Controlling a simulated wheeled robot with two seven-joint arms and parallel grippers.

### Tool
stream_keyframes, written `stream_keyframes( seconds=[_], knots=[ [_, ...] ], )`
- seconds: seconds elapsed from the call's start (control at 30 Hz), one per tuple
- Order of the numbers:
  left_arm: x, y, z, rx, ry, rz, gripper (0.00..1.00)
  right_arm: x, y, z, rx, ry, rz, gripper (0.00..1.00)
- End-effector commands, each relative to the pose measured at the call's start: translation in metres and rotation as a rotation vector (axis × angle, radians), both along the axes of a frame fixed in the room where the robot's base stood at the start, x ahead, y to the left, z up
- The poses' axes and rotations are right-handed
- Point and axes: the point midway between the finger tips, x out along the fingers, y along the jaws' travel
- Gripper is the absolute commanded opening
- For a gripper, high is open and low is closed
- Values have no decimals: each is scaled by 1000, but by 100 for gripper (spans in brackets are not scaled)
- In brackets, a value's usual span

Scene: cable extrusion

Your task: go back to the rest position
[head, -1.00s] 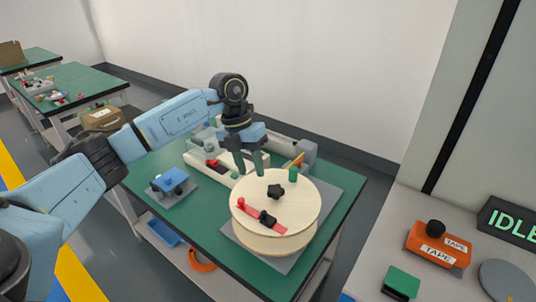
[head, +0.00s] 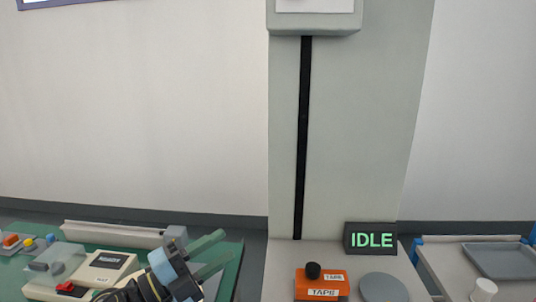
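My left gripper (head: 224,248) is at the lower left of the head view, above the green work table (head: 229,289). Its two greenish-grey fingers point right and stand apart with nothing visible between them. The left forearm is cut off by the bottom edge. My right gripper is not in view. The round cream disc is not in view.
A beige box with a red switch (head: 102,269) and a clear cover (head: 54,258) stand left of the gripper. On the right are an orange tape box (head: 321,287), a grey disc (head: 384,289), an IDLE sign (head: 371,239) and a grey tray (head: 500,261).

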Motion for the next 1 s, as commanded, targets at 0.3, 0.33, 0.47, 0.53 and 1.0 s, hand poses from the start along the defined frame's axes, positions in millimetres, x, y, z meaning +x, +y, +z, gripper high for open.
stream_keyframes(
  seconds=[0.3, 0.33, 0.47, 0.53, 1.0],
  knots=[
    [-6, 80, -43, -516, 447, 558, 38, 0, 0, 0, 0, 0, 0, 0],
    [-10, 88, -54, -548, 505, 612, 38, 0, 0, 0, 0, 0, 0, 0],
    [-41, 118, -108, -648, 780, 834, 38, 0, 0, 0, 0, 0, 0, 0],
    [-66, 128, -139, -676, 943, 943, 38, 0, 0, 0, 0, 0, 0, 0],
    [-241, 127, -239, -585, 1751, 1291, 38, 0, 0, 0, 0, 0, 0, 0]
  ],
)
